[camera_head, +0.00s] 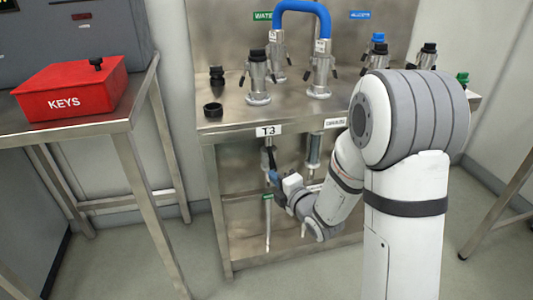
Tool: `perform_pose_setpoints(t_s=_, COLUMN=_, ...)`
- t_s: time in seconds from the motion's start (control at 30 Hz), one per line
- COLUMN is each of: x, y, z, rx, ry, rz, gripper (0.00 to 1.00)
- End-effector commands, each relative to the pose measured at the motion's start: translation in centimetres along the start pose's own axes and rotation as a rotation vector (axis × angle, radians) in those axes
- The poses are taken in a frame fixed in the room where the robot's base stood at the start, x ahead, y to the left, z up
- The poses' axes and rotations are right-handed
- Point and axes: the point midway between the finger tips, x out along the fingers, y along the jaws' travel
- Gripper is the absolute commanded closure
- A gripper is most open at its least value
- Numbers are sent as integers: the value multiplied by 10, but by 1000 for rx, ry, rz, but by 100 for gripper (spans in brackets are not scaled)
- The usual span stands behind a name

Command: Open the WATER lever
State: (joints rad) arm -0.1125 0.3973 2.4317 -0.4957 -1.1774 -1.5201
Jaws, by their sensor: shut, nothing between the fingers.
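Below the front edge of the steel bench, under the T3 label, a vertical pipe (267,232) runs down. A small green tag (267,197) sits on it; its text is too small to read. A small blue part (273,176), perhaps the lever handle, shows at this pipe. My gripper (279,188) is beside it, reaching in from the right under the bench top. It is shut and holds nothing. Its fingertips are small and dark, and I cannot tell whether they touch the blue part. A green sign beginning "WATE" (262,16) is on the back panel.
The bench top (235,118) carries several metal couplings (257,80) and a blue hose (300,8). A second vertical fitting (313,152) hangs right of the first pipe. A red KEYS box (70,92) stands on the left table. Floor shows between the tables.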

Motion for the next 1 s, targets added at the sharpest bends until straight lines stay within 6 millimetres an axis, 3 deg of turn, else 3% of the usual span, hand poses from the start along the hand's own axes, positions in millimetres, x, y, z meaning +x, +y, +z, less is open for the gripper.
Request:
perform_pose_setpoints(t_s=0.27, x=16, y=6, z=-10, rx=-64, ry=34, rz=69, gripper=100)
perform_pose_setpoints(t_s=0.7, x=105, y=11, z=-14, rx=-61, ry=33, rz=68, gripper=100)
perform_pose_setpoints(t_s=0.83, x=96, y=12, z=10, rx=-60, ry=26, rz=67, gripper=100)
perform_pose_setpoints(t_s=1.0, x=92, y=14, z=23, rx=-60, ry=30, rz=67, gripper=100)
